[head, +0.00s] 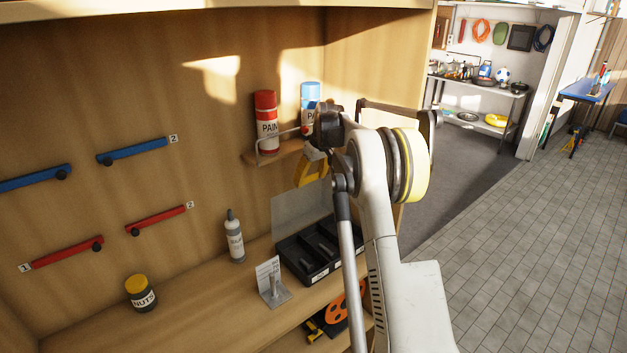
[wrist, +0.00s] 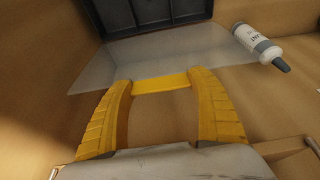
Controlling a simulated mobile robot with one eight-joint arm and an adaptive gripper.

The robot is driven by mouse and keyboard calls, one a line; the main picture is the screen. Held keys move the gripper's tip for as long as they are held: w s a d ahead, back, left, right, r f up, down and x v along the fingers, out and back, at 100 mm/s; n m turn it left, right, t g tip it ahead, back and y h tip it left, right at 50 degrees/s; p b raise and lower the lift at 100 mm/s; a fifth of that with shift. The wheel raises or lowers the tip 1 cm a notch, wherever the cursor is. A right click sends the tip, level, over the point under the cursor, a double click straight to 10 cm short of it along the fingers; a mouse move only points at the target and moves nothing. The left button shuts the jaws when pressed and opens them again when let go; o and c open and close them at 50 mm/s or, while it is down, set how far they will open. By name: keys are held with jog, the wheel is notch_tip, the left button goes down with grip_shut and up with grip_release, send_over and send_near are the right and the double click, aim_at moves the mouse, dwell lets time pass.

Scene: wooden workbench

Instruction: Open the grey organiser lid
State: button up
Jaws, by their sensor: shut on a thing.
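The organiser is a dark tray with dividers (head: 312,250) on the bench, right of the middle in the head view; its compartments also show at the top of the wrist view (wrist: 155,12). Its translucent grey lid (head: 295,217) is raised steeply from the tray, and the compartments lie uncovered. The lid fills the middle of the wrist view (wrist: 120,62). My gripper (head: 315,170), with yellow fingers, is at the lid's upper edge. In the wrist view its fingers (wrist: 162,85) are shut on a yellow strip at that edge. My arm hides part of the organiser's right side.
A white bottle (head: 235,240) stands left of the organiser. A small sign on a metal stand (head: 271,285) is in front. Red (head: 266,125) and blue (head: 310,100) paint cans stand on a small shelf above, close to my gripper. A nuts jar (head: 141,294) stands farther left.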

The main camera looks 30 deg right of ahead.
jog(key=shift+w, duration=0.15)
jog(key=o, duration=1.5)
jog(key=v, duration=1.2)
